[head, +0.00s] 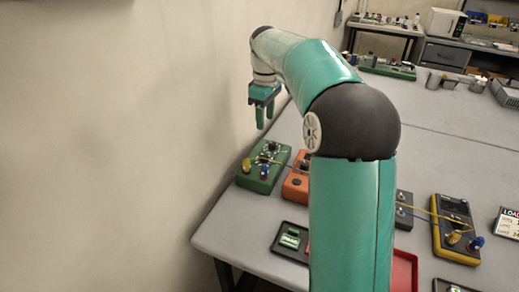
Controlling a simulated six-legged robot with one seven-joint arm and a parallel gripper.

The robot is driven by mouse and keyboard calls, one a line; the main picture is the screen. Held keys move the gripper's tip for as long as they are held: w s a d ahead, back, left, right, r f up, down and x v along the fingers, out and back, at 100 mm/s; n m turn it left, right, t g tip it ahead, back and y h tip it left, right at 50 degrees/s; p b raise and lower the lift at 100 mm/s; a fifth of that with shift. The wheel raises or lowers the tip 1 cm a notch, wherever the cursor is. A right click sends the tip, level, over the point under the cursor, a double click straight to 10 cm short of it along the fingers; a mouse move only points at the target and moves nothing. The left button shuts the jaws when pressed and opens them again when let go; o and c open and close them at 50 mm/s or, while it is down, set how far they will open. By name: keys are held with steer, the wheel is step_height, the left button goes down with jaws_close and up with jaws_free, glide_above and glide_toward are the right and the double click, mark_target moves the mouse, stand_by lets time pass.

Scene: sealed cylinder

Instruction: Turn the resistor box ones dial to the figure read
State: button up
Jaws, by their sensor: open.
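A green box (252,180) with dark knobs, a yellow knob and a blue knob sits near the left edge of the grey table. An orange box (291,186) with a dark dial stands beside it, partly hidden behind my arm. I cannot tell which box is the resistor box, and no dial figures are legible. My gripper (265,121) hangs fingers down, above and apart from the green box, with nothing between its fingers. A yellow meter (438,236) lies on the right with wires; its display is not readable.
A black tray (274,246) with green parts lies at the front, and a red tray (405,272) is partly behind my arm. A card (508,223) stands at the right. A wall (150,130) borders the table on the left. The table's back middle (440,115) is clear.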

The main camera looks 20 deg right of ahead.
glide_above(264, 155)
step_height(264, 155, down, 5)
step_height(264, 155, down, 8)
steer(key=shift+s+f, duration=0.2)
steer(key=shift+f, duration=0.25)
steer(key=shift+w+f, duration=0.15)
steer(key=shift+w, duration=0.05)
steer(key=shift+s, duration=0.15)
steer(key=c, duration=1)
